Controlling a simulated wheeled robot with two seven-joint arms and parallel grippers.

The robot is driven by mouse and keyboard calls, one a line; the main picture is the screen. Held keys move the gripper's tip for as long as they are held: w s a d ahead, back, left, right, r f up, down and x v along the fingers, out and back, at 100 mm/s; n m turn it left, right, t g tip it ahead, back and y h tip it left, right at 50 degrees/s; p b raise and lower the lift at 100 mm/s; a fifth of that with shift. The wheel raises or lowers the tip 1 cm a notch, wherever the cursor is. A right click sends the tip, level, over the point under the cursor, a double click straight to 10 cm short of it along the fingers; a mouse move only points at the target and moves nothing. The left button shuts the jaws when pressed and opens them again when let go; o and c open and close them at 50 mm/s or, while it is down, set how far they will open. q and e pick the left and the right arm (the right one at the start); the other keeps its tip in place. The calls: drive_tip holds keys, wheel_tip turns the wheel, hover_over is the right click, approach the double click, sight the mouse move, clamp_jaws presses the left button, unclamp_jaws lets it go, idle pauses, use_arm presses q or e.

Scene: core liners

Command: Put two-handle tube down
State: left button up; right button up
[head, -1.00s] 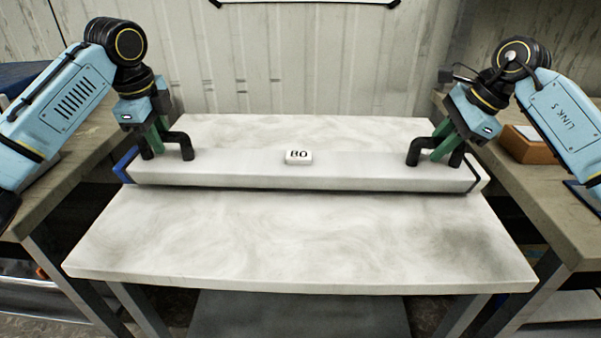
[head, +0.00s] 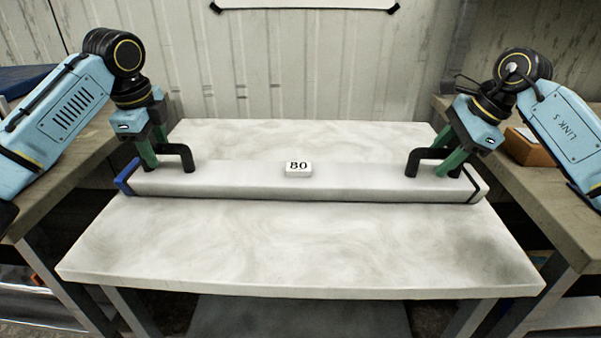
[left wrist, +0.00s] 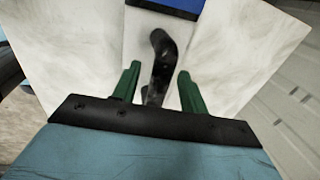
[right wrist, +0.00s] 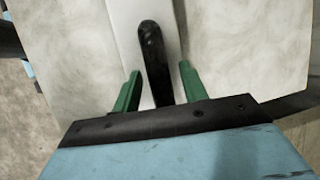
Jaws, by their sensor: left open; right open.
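The two-handle tube (head: 345,183) is a long whitish bar lying across the marble-topped table. It has a blue cap (head: 125,177) at its left end, a dark band near its right end and a small "80" block (head: 298,169) on top. My left gripper (head: 150,163) is open at the left black handle (head: 186,157); in the left wrist view that handle (left wrist: 161,62) stands between the green fingers. My right gripper (head: 450,165) is open at the right black handle (head: 418,157); in the right wrist view that handle (right wrist: 153,58) lies between the green fingers.
The marble table (head: 300,245) is bare in front of and behind the tube. Side benches stand at left (head: 60,155) and right (head: 560,205). A brown box (head: 528,148) sits on the right bench. A corrugated wall is behind.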

drive_tip(key=shift+a, duration=0.1)
use_arm(q)
wheel_tip(320, 180, up, 12)
drive_tip(key=s, duration=0.2)
drive_tip(key=shift+f, duration=0.2)
use_arm(e)
drive_tip(key=v, duration=1.2)
use_arm(q)
drive_tip(key=shift+s, duration=0.1)
